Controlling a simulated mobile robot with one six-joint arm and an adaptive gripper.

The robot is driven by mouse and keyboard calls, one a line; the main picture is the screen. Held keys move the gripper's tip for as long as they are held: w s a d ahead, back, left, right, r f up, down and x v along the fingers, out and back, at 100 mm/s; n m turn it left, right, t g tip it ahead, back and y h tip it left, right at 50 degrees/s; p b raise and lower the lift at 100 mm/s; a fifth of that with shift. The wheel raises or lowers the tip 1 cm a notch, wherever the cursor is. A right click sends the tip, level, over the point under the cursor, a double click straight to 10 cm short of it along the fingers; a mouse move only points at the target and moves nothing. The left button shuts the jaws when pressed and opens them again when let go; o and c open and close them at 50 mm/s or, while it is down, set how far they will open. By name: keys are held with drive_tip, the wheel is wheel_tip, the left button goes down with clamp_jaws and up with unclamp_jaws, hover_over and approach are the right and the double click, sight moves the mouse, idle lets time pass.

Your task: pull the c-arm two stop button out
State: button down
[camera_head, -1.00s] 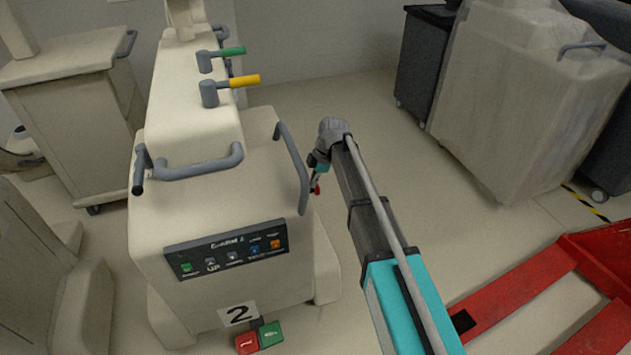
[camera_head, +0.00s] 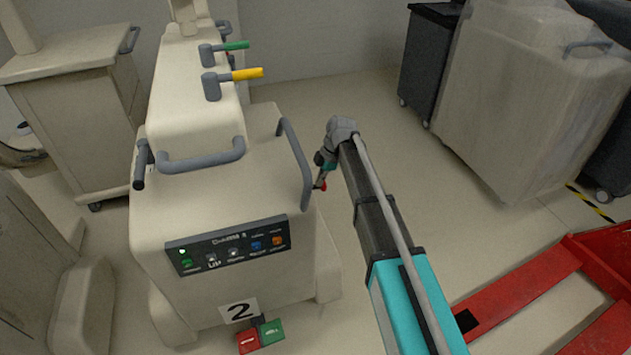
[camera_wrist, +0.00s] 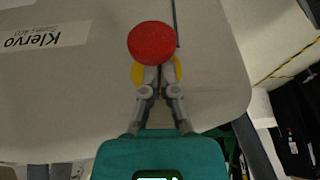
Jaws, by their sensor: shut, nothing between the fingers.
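The cart marked 2 (camera_head: 160,225) stands left of my arm, with a dark control panel on its front. Its red round stop button (camera_head: 323,187) sits on the cart's right side, small and partly hidden by my gripper. In the wrist view the red button (camera_wrist: 151,43) is large, with its round face towards the camera, just beyond the fingertips. My gripper also shows in the head view (camera_head: 321,178) beside the cart.
The control panel (camera_head: 228,246) shows a lit green lamp. A grey side handle (camera_head: 296,165) rises close to my gripper. Red and green pedals (camera_head: 260,338) lie at the cart's foot. A covered cart (camera_head: 510,110) and a red pallet jack (camera_head: 530,290) stand right. Floor between is clear.

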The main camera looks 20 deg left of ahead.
drive_tip(key=shift+w+d+r, duration=0.1)
drive_tip(key=shift+d+r, duration=0.05)
idle(0.3)
drive_tip(key=p+v, duration=0.9)
drive_tip(key=shift+r, duration=0.3)
drive_tip(key=shift+d, duration=0.15)
idle(0.6)
drive_tip(key=s+d+r+m+h+p, duration=0.1)
drive_tip(key=s+d+m+p, duration=0.1)
drive_tip(key=s+d+m, duration=0.4)
drive_tip(key=s+d+r+m+t+h+p, duration=0.1)
drive_tip(key=s+d+m, duration=0.6)
drive_tip(key=d, duration=0.9)
drive_tip(key=s+d+r+m+t+h+p, duration=0.1)
drive_tip(key=s+d+r+m+p, duration=0.2)
drive_tip(key=s+d+m, duration=0.4)
drive_tip(key=d+m, duration=0.4)
drive_tip(key=shift+d+r+m+p, duration=0.15)
drive_tip(key=shift+d+m+p, duration=0.25)
drive_tip(key=shift+w+a, duration=0.1)
drive_tip(key=shift+a, duration=0.05)
